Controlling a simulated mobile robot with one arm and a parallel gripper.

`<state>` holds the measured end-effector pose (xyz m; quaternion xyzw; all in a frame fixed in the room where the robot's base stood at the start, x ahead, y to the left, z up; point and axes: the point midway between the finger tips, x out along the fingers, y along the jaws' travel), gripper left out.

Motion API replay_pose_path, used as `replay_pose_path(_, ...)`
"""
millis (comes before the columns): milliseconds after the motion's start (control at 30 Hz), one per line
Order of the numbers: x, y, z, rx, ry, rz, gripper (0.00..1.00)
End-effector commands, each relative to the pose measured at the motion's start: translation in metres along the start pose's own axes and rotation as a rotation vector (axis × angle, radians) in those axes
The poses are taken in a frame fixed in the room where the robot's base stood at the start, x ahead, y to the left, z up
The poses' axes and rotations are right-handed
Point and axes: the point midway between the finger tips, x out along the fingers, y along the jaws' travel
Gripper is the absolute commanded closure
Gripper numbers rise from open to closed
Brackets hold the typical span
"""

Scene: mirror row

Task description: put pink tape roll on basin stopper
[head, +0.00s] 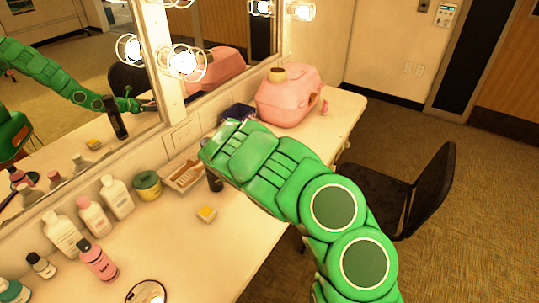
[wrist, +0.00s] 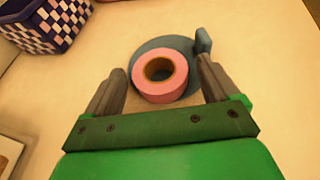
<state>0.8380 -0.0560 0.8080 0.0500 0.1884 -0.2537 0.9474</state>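The pink tape roll (wrist: 160,78), a pink ring with a brown core, lies flat between my fingers in the wrist view. Beneath it is the blue-grey round basin stopper (wrist: 150,45) with a small upright tab at its right. The roll appears to rest on the stopper, off-centre toward my gripper; its near edge hides the stopper's near rim. My gripper (wrist: 160,70) is open, with a finger on each side of the roll and gaps between. In the head view my green arm hides the fingers, roll and stopper.
A checkered basket (wrist: 45,22) stands left of the stopper. In the head view, a pink case (head: 288,97) stands beyond my arm. Several bottles (head: 92,216), a green-lidded tub (head: 147,185) and a yellow block (head: 206,214) stand left. A dark chair (head: 405,190) is at right.

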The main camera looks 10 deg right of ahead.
Motion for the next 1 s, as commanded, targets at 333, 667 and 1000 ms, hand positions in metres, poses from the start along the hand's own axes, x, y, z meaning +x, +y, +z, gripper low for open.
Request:
replay_pose_path(333,-0.004,0.001,0.003,-0.001,0.0,0.001,0.12)
replay_pose_path(667,-0.04,0.002,0.004,-0.003,-0.003,0.003,0.12)
replay_pose_path(1000,-0.082,0.003,0.004,-0.005,-0.003,0.005,0.12)
